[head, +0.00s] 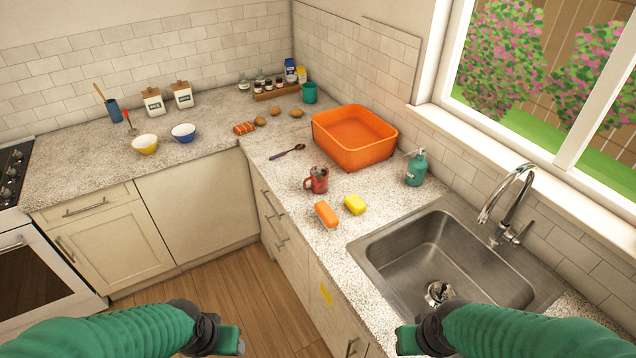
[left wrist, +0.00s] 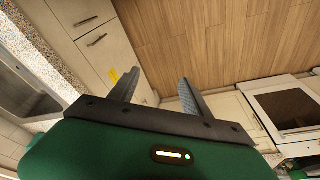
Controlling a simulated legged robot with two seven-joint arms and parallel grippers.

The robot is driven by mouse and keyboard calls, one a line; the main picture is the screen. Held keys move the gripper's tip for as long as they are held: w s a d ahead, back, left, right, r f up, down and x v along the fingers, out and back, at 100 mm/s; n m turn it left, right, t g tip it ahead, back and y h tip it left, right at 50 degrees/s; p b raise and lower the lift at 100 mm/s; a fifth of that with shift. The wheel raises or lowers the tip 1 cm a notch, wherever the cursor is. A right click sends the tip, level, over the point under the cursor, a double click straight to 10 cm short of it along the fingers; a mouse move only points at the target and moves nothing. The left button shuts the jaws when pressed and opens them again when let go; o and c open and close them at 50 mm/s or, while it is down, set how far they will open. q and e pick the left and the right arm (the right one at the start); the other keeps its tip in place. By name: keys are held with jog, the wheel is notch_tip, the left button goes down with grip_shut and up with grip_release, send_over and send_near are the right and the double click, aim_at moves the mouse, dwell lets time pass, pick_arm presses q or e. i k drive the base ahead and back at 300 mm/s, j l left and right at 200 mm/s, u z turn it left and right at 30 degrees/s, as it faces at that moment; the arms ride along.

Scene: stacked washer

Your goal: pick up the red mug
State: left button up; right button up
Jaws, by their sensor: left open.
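The red mug (head: 317,181) stands upright on the speckled counter (head: 290,225), left of the sink, with its handle toward the left. My left gripper (head: 232,340) is at the bottom of the head view, low in front of the cabinets and well away from the mug. In the left wrist view my left gripper (left wrist: 158,88) is open, with nothing between its fingers. My right gripper (head: 408,340) is at the bottom right of centre in the head view, also away from the mug; its finger opening cannot be made out.
The steel sink (head: 420,255) lies to the right.

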aim_at(319, 178)
jog(key=i+j+z, duration=0.1)
jog(key=z, duration=1.1)
jog(key=i+j+z, duration=0.15)
jog(key=j+z, duration=0.2)
jog(key=j, duration=0.3)
jog(key=i+j+z, duration=0.1)
jog(key=j+z, duration=0.2)
jog(key=j, duration=0.4)
jog(key=j+z, duration=0.35)
jog(key=j, duration=0.85)
